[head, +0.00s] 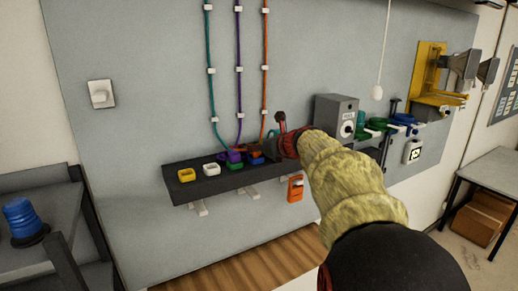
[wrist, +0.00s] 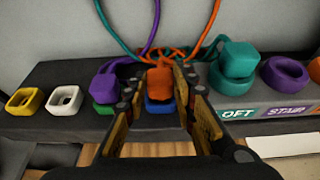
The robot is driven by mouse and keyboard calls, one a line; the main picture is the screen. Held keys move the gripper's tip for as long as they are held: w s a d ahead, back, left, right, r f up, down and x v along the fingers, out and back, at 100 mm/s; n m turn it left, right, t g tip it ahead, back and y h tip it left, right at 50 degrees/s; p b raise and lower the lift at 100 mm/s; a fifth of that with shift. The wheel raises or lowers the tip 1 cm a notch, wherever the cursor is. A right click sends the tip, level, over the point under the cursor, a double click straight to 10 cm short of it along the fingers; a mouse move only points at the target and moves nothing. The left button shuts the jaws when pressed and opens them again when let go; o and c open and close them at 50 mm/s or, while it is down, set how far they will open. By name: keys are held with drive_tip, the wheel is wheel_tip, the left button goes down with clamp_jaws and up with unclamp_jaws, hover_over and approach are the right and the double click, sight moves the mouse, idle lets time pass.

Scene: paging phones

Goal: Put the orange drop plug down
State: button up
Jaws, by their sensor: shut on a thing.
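My gripper (wrist: 160,98) is shut on the orange drop plug (wrist: 160,80), with a finger on each side of it. The orange plug also shows at the shelf in the head view (head: 254,151). A blue ring (wrist: 160,106) lies directly below the plug in the wrist view; I cannot tell whether they touch. An orange cord (wrist: 209,28) rises behind the plug. The dark shelf (wrist: 62,76) runs beneath. In the head view my arm hides part of the shelf to the right.
A purple plug (wrist: 104,86) sits at a green ring (wrist: 103,109) to the left. Further left are white (wrist: 65,99) and yellow (wrist: 25,101) rings. A teal plug (wrist: 237,56) on a teal ring and a purple ring (wrist: 285,75) stand close to the right.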

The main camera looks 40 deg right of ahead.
drive_tip(key=shift+f, duration=0.3)
drive_tip(key=o, duration=1)
drive_tip(key=shift+o, duration=0.8)
drive_tip(key=shift+r, duration=0.5)
drive_tip(key=v, duration=1.2)
drive_tip(key=shift+f+b, duration=0.25)
drive_tip(key=shift+b, duration=0.2)
drive_tip(key=shift+a, duration=0.15)
